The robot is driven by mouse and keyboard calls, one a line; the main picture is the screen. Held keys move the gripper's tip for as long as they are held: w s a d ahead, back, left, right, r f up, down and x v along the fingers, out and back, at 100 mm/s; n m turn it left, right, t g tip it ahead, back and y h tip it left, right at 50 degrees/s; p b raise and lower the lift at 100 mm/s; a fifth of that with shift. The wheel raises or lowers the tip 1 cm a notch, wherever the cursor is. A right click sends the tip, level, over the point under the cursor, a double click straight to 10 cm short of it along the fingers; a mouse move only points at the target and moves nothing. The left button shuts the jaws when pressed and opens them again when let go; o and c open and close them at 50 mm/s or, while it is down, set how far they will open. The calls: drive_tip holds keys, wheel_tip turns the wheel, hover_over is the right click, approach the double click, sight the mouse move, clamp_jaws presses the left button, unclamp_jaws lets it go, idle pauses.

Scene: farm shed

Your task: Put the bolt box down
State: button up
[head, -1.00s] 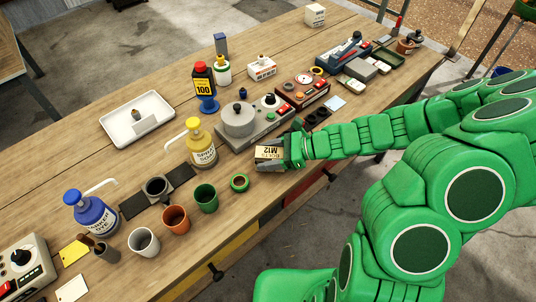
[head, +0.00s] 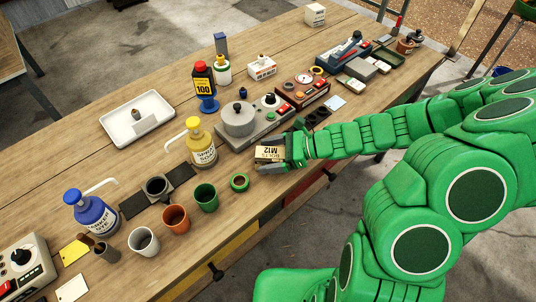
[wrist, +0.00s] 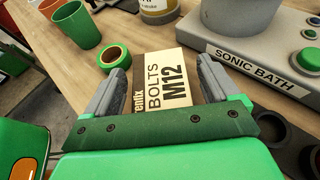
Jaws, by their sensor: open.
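The bolt box (head: 268,154) is a small cream box with "BOLTS M12" on it. It rests on the wooden bench (head: 180,95) near the front edge, in front of the grey sonic bath. In the wrist view the box (wrist: 165,82) lies between the two grey fingers of my gripper (wrist: 165,90), with visible gaps at the sides. My gripper is open around the box. In the head view my gripper (head: 280,157) reaches in from the right and partly covers the box's right end.
The sonic bath (head: 262,127) stands just behind the box. A green tape ring (head: 239,182) lies left of it, with a green cup (head: 205,197) and a yellow pump bottle (head: 201,145) nearby. The bench's front edge is close.

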drive_tip(key=v, duration=1.1)
drive_tip(key=shift+d+r, duration=0.15)
drive_tip(key=shift+d, duration=0.1)
drive_tip(key=shift+s+a+r, duration=0.15)
drive_tip(key=shift+s+r, duration=0.05)
drive_tip(key=shift+r, duration=0.05)
drive_tip(key=s+r+n+g+h, duration=0.3)
drive_tip(key=s+r+n+h, duration=0.65)
drive_tip(key=s+n, duration=0.55)
drive_tip(key=s+d+r+n+t+h, duration=0.1)
drive_tip(key=s+d+r+n+h, duration=0.2)
drive_tip(key=s+d, duration=0.4)
wheel_tip(320, 180, up, 3)
drive_tip(key=shift+s+d+f+h, duration=0.1)
drive_tip(key=shift+s+d+h, duration=0.1)
drive_tip(key=shift+s+h, duration=0.4)
